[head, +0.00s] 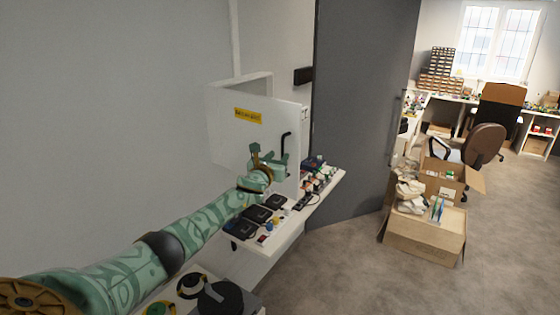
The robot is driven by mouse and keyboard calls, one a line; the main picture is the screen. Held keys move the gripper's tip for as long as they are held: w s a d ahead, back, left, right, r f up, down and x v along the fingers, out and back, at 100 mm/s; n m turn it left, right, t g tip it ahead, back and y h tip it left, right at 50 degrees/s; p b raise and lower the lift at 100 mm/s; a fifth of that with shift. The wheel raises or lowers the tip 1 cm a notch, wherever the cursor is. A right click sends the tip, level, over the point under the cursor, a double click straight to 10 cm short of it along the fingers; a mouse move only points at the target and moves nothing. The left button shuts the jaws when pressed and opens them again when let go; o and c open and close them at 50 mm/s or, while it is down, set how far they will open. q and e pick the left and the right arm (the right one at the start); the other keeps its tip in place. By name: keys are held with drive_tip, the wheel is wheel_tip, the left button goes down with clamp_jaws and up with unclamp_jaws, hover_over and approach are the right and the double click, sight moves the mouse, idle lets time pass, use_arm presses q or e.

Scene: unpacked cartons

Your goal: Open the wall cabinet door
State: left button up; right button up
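My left gripper (269,155) is in front of the lower right part of the door, just left of and slightly below the handle. Its green fingers are spread apart with nothing visible between them. Whether a finger touches the door or handle is unclear. My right gripper is not in view.
A white shelf (262,240) below the cabinet carries black devices (258,214) and small parts. A grey door (362,110) stands to the right. Cartons (425,233) sit on the floor beyond, near a chair (485,145) and desks. Carpet at lower right is clear.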

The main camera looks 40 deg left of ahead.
use_arm(q)
drive_tip(key=shift+d+f, duration=0.15)
drive_tip(key=shift+f, duration=0.05)
drive_tip(key=p+v, duration=0.1)
drive_tip(key=v, duration=1.5)
drive_tip(key=shift+s+p, duration=0.15)
drive_tip(key=shift+p, duration=0.25)
